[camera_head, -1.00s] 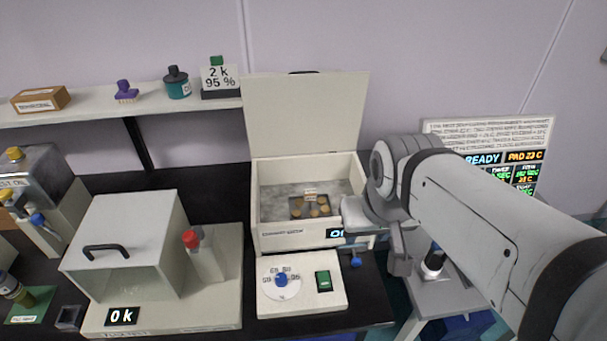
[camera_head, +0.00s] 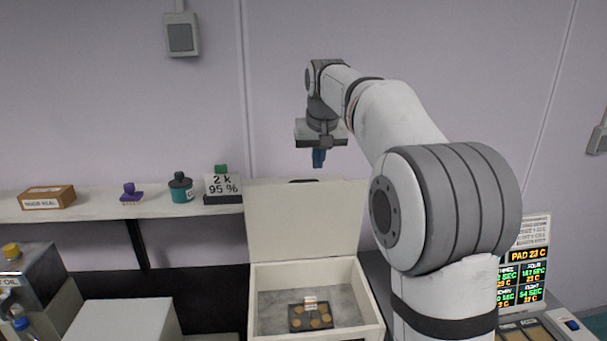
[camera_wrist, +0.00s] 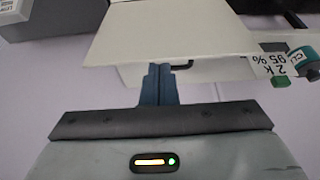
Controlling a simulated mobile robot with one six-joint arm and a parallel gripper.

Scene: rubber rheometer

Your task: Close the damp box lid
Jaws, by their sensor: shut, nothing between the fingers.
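The damp box (camera_head: 373,304) is a cream box standing open on the bench in the head view. Its lid (camera_head: 305,222) stands upright at the back, leaning slightly back, with a dark handle (camera_head: 303,181) at its top edge. Inside the box lies a dark tray (camera_head: 311,316) with several round tan pieces. My gripper (camera_head: 318,164) points down above the lid's top edge, apart from it, with its blue fingers together and empty. In the wrist view the fingers (camera_wrist: 158,72) show in front of the lid (camera_wrist: 170,30) and its handle (camera_wrist: 186,64).
A shelf (camera_head: 90,212) left of the lid holds a cardboard box (camera_head: 47,197), a purple stamp (camera_head: 132,194), a teal bottle (camera_head: 181,188) and a "2 k 95 %" sign (camera_head: 222,188). A display (camera_head: 524,270) stands at right. The wall is behind.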

